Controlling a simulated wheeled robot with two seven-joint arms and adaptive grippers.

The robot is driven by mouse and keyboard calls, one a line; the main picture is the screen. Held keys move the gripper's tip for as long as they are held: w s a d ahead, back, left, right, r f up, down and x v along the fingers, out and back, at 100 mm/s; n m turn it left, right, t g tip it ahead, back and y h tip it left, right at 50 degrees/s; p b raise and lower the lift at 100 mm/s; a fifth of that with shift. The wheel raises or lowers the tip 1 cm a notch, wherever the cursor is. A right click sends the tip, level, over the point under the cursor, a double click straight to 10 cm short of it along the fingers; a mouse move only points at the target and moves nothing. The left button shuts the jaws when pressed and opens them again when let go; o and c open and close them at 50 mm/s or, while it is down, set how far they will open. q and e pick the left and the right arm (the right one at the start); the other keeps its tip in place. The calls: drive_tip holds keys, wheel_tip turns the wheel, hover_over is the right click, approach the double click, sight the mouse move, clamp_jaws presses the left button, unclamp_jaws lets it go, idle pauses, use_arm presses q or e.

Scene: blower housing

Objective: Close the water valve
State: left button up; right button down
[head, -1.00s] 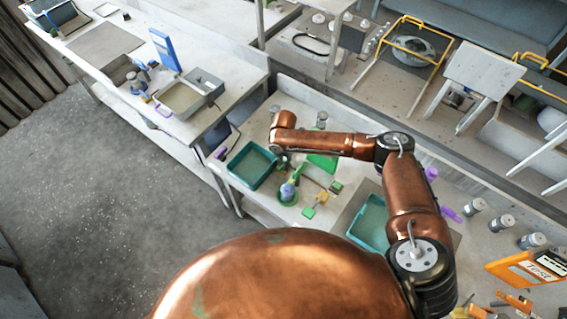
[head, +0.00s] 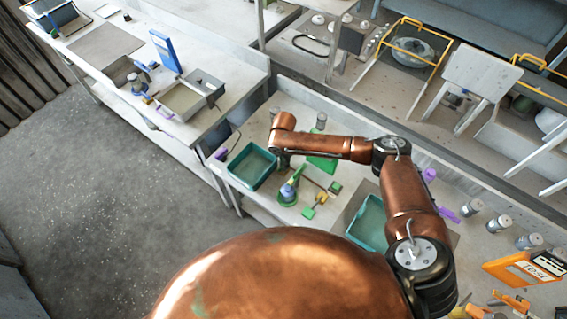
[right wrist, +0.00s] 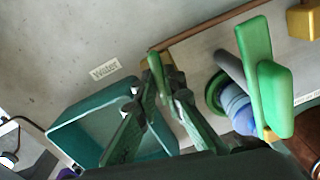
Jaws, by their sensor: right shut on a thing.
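The water valve shows in the right wrist view as a green handle (right wrist: 157,74) on a brass-coloured pipe fitting, beside a label reading "Water". My right gripper (right wrist: 160,98) has its two green fingers on either side of this handle and is shut on it. In the head view my right gripper (head: 285,163) points down over the bench, partly hidden by my arm, and the valve cannot be made out there. My left gripper is not in view.
A teal tray (right wrist: 75,122) lies left of the fingers. A blue and green round part (right wrist: 233,104) and a larger green lever (right wrist: 262,80) stand close on the right. In the head view a second teal tray (head: 369,222) and an orange device (head: 522,268) are farther right.

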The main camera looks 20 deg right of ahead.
drive_tip(key=m+p, duration=0.3)
drive_tip(key=shift+r, duration=0.25)
drive_tip(key=m+p, duration=0.4)
drive_tip(key=m, duration=0.1)
drive_tip(key=shift+s+a, duration=0.1)
drive_tip(key=m+p, duration=0.3)
drive_tip(key=m, duration=0.1)
drive_tip(key=shift+f, duration=0.1)
drive_tip(key=shift+m+p, duration=0.9)
drive_tip(key=shift+m, duration=0.8)
drive_tip(key=shift+f, duration=0.1)
drive_tip(key=c, duration=2.3)
unclamp_jaws()
